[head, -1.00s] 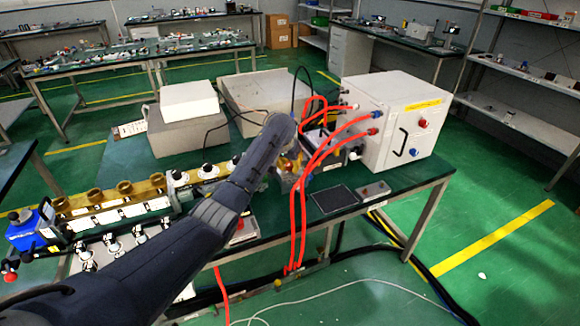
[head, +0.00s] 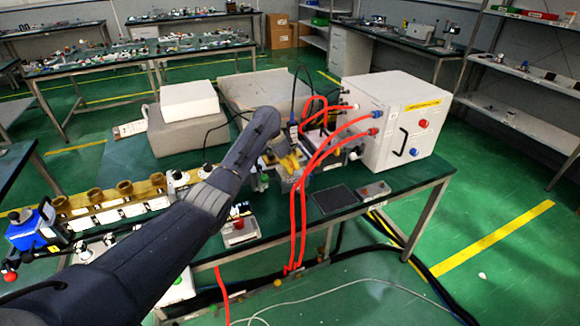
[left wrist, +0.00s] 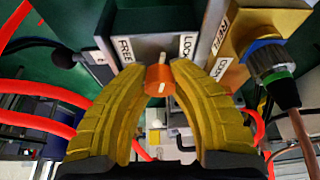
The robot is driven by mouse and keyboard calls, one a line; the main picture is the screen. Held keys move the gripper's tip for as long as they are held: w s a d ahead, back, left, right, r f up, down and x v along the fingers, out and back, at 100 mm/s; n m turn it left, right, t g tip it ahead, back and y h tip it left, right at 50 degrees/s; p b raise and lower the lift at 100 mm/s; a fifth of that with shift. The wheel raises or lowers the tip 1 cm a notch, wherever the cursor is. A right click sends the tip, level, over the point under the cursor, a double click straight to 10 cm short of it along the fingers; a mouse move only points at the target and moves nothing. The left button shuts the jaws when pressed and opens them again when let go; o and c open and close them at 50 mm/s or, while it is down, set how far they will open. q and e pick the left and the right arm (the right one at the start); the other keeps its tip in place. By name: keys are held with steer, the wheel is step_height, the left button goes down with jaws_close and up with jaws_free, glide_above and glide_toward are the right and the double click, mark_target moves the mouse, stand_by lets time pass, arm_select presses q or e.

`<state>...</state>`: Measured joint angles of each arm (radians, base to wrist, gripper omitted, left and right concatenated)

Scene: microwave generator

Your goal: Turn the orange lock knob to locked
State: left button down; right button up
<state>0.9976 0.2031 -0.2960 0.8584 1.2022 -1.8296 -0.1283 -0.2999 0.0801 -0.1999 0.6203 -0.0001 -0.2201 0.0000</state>
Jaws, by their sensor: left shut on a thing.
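The orange lock knob (left wrist: 160,80) is in the upper middle of the left wrist view, with a pale line on its face. It sits below a panel with a FREE label (left wrist: 125,49) on the left and a LOCK label (left wrist: 187,46) on the right. The pale line looks roughly upright, between the two labels. My left gripper (left wrist: 159,75) is shut on the knob, one yellow fingertip on each side. In the head view my left gripper (head: 288,162) is at the bench equipment beside the red hoses; the knob cannot be made out there. My right gripper is not in view.
Red hoses (head: 297,215) loop close to the right of the gripper and run to a white cabinet (head: 395,125). In the wrist view a yellow block (left wrist: 262,25) with a metal connector (left wrist: 268,62) stands close right. A black pad (head: 335,199) lies in front.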

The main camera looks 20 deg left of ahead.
arm_select(q)
steer(key=shift+d+r+m+g+h, duration=0.1)
steer(key=shift+m+g+h, duration=0.35)
steer(key=shift+m, duration=1.25)
steer(key=shift+g, duration=0.25)
steer(key=c, duration=1.1)
jaws_free()
steer(key=shift+o, duration=0.2)
steer(key=v, duration=1.1)
steer(key=shift+r, duration=0.4)
